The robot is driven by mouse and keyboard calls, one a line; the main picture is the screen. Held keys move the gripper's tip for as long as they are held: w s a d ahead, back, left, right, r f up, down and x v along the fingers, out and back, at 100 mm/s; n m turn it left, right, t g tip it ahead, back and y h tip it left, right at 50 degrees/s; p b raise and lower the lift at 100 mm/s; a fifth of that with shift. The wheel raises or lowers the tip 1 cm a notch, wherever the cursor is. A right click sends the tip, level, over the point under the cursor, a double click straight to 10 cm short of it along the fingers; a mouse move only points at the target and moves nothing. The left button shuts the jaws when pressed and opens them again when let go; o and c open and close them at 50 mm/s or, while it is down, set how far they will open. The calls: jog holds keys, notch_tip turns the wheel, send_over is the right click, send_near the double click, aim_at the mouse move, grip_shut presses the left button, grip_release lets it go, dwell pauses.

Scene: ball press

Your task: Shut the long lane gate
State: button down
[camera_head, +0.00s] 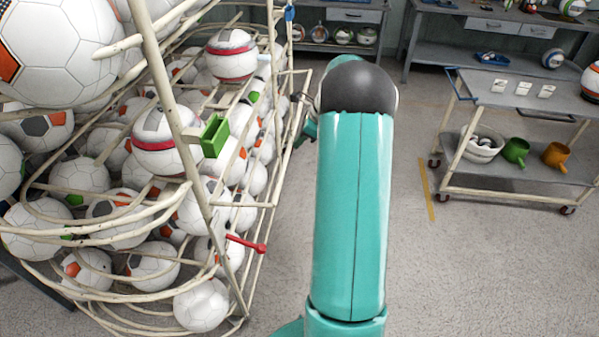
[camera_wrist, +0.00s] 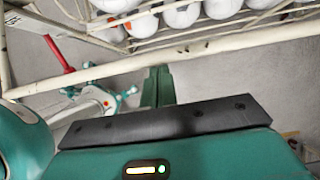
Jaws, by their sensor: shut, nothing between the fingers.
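A tall cream-coloured wire rack (camera_head: 160,90) packed with white footballs fills the left of the head view. A red handle (camera_head: 246,243) sticks out low on its near side; a red bar also shows at upper left in the wrist view (camera_wrist: 57,55). A green open-ended piece (camera_head: 215,136) is fixed higher on the rack beside a red-banded ball. I cannot tell which part is the long lane gate.
A grey trolley (camera_head: 520,92) with cups and a bowl stands at right. Workbenches (camera_head: 490,22) line the back. Rack rails and posts stand close to my gripper on the left.

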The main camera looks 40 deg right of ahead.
notch_tip(320, 180, down, 14)
jog(key=t+y, duration=0.3)
jog(key=t, duration=0.1)
jog(key=shift+r+y, duration=0.25)
jog(key=shift+y, duration=0.05)
